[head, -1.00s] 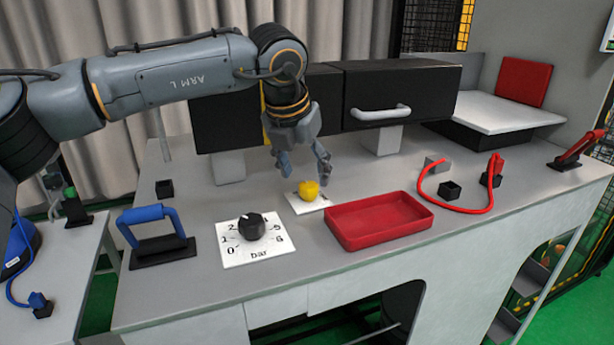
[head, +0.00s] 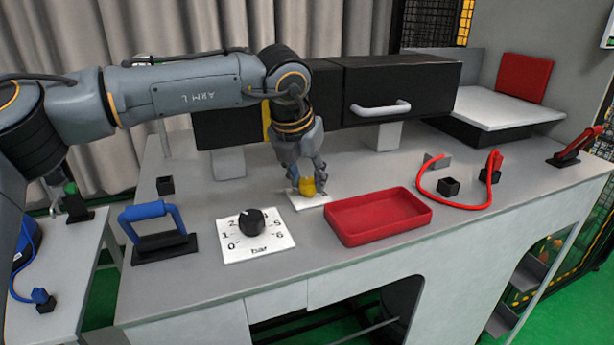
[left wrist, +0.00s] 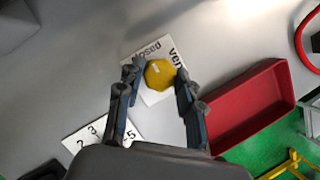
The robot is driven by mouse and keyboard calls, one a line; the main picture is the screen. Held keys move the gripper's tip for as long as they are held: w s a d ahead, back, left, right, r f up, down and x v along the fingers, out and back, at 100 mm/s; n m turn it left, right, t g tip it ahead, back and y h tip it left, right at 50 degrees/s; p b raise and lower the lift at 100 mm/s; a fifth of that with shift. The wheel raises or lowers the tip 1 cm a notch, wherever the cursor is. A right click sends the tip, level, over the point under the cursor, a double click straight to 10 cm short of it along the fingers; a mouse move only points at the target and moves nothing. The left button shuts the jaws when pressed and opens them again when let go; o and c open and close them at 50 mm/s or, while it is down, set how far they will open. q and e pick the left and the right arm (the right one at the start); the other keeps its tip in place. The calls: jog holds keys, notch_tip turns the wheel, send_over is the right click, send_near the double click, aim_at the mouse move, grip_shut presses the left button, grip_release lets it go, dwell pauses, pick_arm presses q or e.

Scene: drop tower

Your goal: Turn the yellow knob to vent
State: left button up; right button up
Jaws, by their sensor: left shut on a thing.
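The yellow knob (head: 307,186) stands on a small white plate (head: 322,201) on the grey bench. My left gripper (head: 306,182) points down over it and is shut on it. In the left wrist view the knob (left wrist: 159,74) sits between the two fingertips (left wrist: 157,80), with one finger on each side. The plate (left wrist: 152,97) there shows printed words, partly hidden: one ends in "osed" and the other begins "Ven". A short light mark shows on the knob's top, toward the "osed" word. My right gripper is not in view.
A red tray (head: 378,239) lies just right of the plate. A black dial (head: 252,222) on a white bar scale (head: 280,244) and a blue handle (head: 147,212) are to the left. A dark cabinet (head: 400,90) with a handle stands behind.

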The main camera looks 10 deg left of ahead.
pick_arm(q)
jog(key=shift+m, duration=0.6)
jog(key=shift+w+a+m+h+b, duration=0.1)
jog(key=shift+m+h+b, duration=0.2)
jog(key=shift+m+h, duration=0.6)
jog(key=m+g+p, duration=0.1)
jog(key=m, duration=0.3)
jog(key=shift+a+r+h, duration=0.1)
jog(key=shift+h, duration=0.3)
jog(key=m+g+p, duration=0.1)
jog(key=m, duration=0.1)
jog(key=shift+w+m+h+p, duration=0.1)
jog(key=shift+m+h+p, duration=0.2)
jog(key=shift+m+p, duration=0.1)
jog(key=m+p, duration=0.1)
jog(key=m+g+p, duration=0.1)
jog(key=m, duration=0.1)
jog(key=shift+w+r+m+g+h+p, duration=0.1)
jog(key=shift+m+g+h+p, duration=0.2)
jog(key=shift+p, duration=0.05)
jog(key=m+g+p, duration=0.1)
jog(key=m+p, duration=0.1)
jog(key=m, duration=0.1)
jog(key=shift+w+m+g+p, duration=0.1)
jog(key=shift+m+g+p, duration=0.3)
jog(key=shift+m, duration=0.3)
jog(key=shift+f, duration=0.2)
